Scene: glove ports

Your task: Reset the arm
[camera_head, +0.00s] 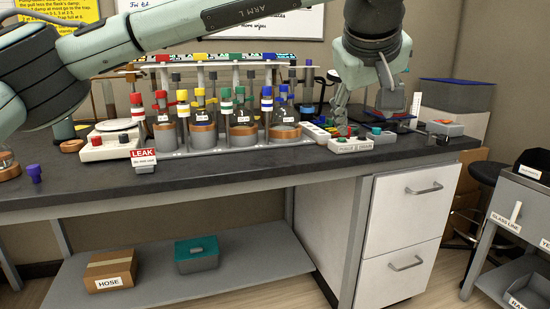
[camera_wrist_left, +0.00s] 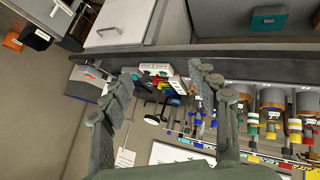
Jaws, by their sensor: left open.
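My left arm (camera_head: 205,25) reaches across the top of the head view from the left, in front of the wall. Its wrist bends down at the right. My left gripper (camera_head: 362,98) hangs over the right part of the bench, above and near the small boxes there. In the left wrist view the gripper (camera_wrist_left: 165,82) has its two fingers spread wide apart, with nothing held between them. Boxes and small coloured items show beyond the gap. My right gripper is in neither view.
A rack of colour-capped bottles (camera_head: 243,134) stands mid-bench, left of the gripper. A red LEAK sign (camera_head: 143,155) and a purple-capped piece (camera_head: 34,173) are at left. The bench front (camera_head: 230,172) has some clear room.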

